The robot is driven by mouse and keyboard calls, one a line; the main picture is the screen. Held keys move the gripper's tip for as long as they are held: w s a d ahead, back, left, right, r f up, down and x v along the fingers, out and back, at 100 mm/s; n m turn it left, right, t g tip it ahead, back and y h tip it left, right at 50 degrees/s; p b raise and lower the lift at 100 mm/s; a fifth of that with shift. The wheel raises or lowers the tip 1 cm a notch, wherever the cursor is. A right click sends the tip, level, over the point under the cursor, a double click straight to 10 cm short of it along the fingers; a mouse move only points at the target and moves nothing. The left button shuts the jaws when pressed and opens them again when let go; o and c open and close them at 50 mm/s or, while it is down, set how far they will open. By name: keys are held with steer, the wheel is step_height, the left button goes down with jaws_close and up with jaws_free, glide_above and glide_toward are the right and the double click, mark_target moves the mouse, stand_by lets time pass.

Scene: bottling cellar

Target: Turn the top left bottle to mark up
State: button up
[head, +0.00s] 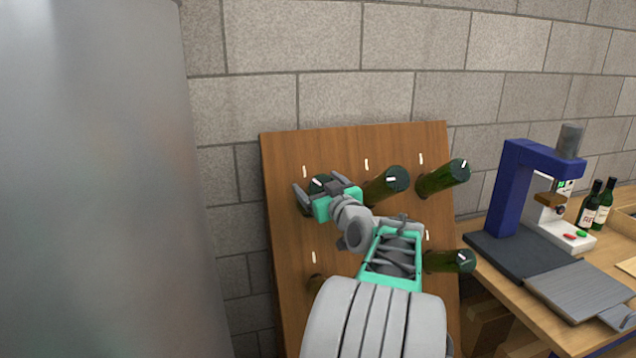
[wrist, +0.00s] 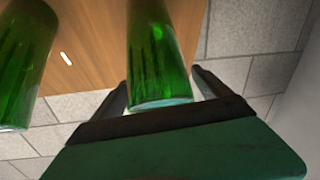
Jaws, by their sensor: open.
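The top left bottle (head: 317,181) is dark green and sticks out of a wooden board (head: 285,230). In the wrist view, the green bottle (wrist: 158,55) lies between the open fingers of my gripper (wrist: 163,90), with gaps at both sides. The mark on the bottle does not show in the wrist view. My gripper hides most of the bottle in the head view.
The top middle bottle (head: 388,184) is close on the right, and the top right bottle (head: 446,178) is beyond it. A lower right bottle (head: 450,262) sticks out below. A grey cylinder (head: 90,180) stands at left. A bench (head: 515,310) with a blue machine (head: 512,185) is at right.

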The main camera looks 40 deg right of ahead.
steer(key=c, duration=1.4)
steer(key=shift+o, duration=0.2)
steer(key=shift+m+h, duration=0.3)
steer(key=shift+m, duration=0.2)
steer(key=m+g+h+b, duration=0.1)
steer(key=m, duration=0.1)
steer(key=m+h, duration=0.2)
steer(key=m, duration=0.1)
steer(key=shift+s+d+g+b, duration=0.1)
steer(key=shift+d+g+b, duration=0.05)
steer(key=shift+g+b, duration=0.25)
steer(key=shift+s+d+f+m+g+h+b, duration=0.15)
steer(key=shift+m+g+h+b, duration=0.55)
steer(key=shift+m, duration=0.85)
steer(key=shift+s+d+f+m+g+h+b, duration=0.15)
steer(key=shift+m+g+h+b, duration=0.3)
steer(key=shift+m+g, duration=0.8)
steer(key=shift+r+m, duration=0.15)
steer(key=shift+m, duration=0.25)
steer(key=o, duration=1.4)
steer(key=shift+c, duration=0.2)
